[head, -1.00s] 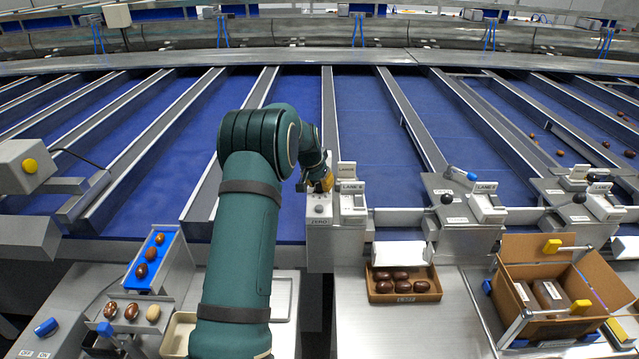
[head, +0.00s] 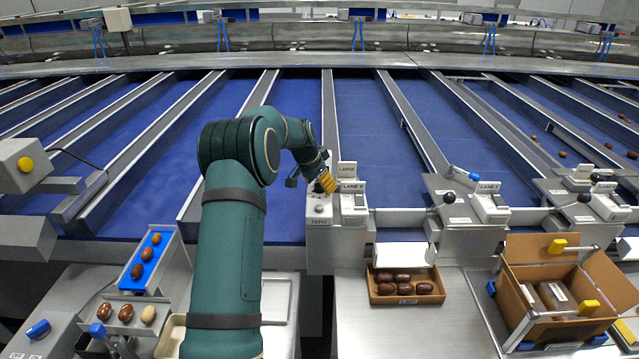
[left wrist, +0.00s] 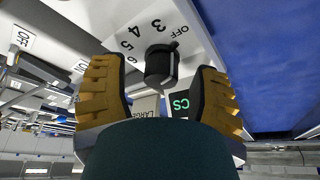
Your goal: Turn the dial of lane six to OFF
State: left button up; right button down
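A black dial knob (left wrist: 160,66) stands on a pale panel marked 3, 4, 5, 6 and OFF in the left wrist view. Its narrow end seems to lean toward OFF, but the exact setting is hard to tell. My left gripper (left wrist: 158,80) is open, with one yellow-padded finger on each side of the knob and visible gaps between. In the head view my left gripper (head: 323,184) is at the lane 6 control box (head: 352,203) and hides the dial. My right gripper is not in view.
A ZERO button (head: 319,208) sits just below the gripper. Green-lit lettering (left wrist: 181,103) shows beside the knob. A crate of dates (head: 405,299) and a cardboard box (head: 520,255) stand on the right bench. Blue lanes (head: 375,145) stretch behind.

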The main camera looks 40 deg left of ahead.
pick_arm(q)
jog(key=v, duration=1.2)
jog(key=shift+s, duration=0.1)
dwell(0.4)
